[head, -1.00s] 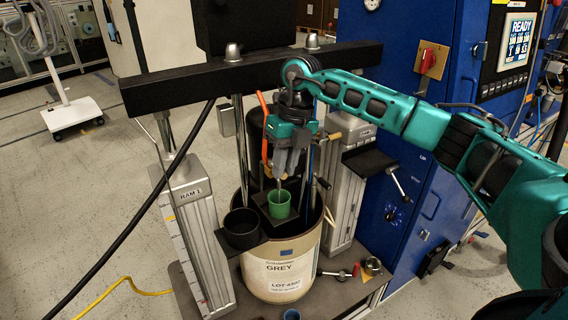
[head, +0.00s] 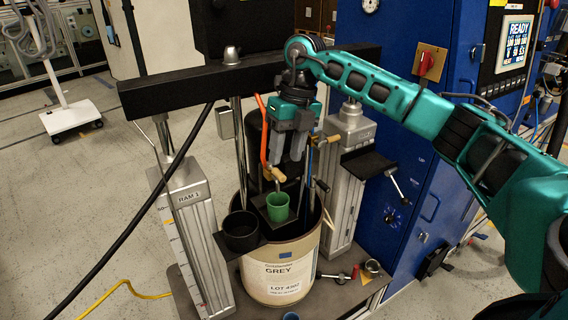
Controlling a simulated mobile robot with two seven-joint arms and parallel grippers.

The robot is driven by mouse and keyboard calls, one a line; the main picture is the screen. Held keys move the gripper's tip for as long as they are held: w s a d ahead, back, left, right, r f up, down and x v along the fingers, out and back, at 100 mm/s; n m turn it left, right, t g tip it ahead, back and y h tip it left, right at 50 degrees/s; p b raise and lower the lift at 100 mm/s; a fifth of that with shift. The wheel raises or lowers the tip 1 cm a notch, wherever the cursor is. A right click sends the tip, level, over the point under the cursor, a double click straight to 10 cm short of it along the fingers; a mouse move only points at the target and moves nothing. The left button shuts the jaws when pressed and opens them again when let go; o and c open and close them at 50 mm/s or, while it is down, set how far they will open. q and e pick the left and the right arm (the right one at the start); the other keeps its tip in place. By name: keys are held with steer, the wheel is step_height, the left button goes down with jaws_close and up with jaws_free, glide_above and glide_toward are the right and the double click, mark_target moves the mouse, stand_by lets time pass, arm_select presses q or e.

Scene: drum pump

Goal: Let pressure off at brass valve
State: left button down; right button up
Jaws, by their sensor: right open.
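A small brass-coloured valve (head: 276,174) shows above the green cup (head: 277,207), at the front of the pump over the drum. A thin spout or stem runs down from it toward the cup. My right gripper (head: 286,158) comes in from the right and points down. Its two fingers are apart with nothing seen between them, and the tips are just above the valve. I cannot tell whether they touch it. Another brass-coloured fitting (head: 327,138) sits to the right of the gripper. My left gripper is not in view.
The drum (head: 280,272) labelled GREY stands between two ram columns (head: 193,211) under a black crossbeam (head: 180,92). A black cup (head: 241,231) sits left of the green one. A black hose hangs at left. A blue cabinet (head: 410,180) stands at right.

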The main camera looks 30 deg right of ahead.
step_height(320, 180, up, 9)
steer(key=d, duration=0.1)
steer(key=shift+d+f, duration=0.15)
steer(key=shift+d, duration=0.25)
